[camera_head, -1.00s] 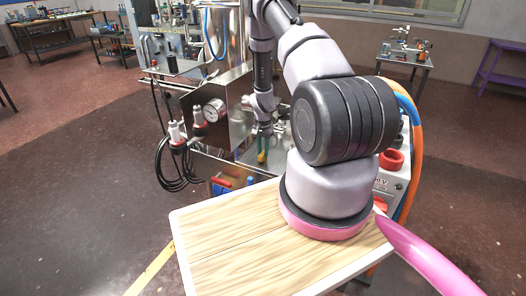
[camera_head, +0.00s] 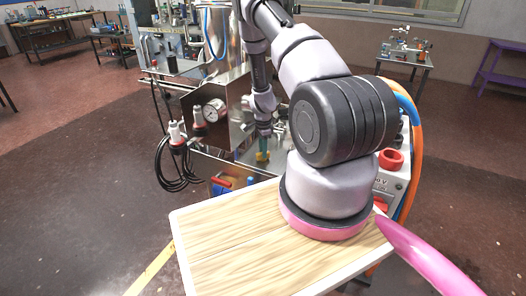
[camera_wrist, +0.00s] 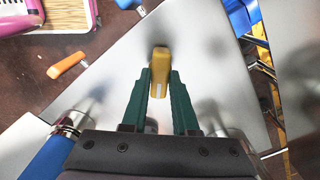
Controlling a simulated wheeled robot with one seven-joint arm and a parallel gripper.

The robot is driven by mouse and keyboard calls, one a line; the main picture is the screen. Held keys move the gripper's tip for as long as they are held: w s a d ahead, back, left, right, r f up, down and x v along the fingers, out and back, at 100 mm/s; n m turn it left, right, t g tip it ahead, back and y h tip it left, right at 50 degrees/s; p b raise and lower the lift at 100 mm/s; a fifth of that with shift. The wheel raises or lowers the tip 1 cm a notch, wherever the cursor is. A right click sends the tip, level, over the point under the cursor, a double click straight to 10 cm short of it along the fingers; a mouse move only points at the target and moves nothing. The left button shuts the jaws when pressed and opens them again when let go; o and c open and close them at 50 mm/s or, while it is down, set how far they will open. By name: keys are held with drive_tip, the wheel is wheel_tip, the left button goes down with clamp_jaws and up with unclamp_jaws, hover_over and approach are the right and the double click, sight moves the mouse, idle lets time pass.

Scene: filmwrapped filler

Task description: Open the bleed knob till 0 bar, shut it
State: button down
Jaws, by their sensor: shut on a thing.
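A yellow knob (camera_wrist: 159,68) stands between the two green fingers of my gripper (camera_wrist: 160,92) in the wrist view. The fingers press on it from both sides, above a grey metal surface. In the head view my gripper (camera_head: 258,146) points down at the machine, with the yellow knob (camera_head: 262,157) at its tips. A round white pressure gauge (camera_head: 214,110) sits on the steel housing left of my gripper. Its needle is too small to read.
An orange handle (camera_wrist: 67,65) and blue handles (camera_wrist: 238,14) lie near the metal plate. Black cable coils (camera_head: 176,168) hang at the machine's left. A wooden tabletop (camera_head: 225,245) lies in front, and a red knob (camera_head: 391,160) is at the right.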

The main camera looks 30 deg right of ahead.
idle(0.3)
drive_tip(key=c, duration=0.7)
unclamp_jaws()
wheel_tip(320, 180, up, 11)
drive_tip(key=shift+f, duration=0.1)
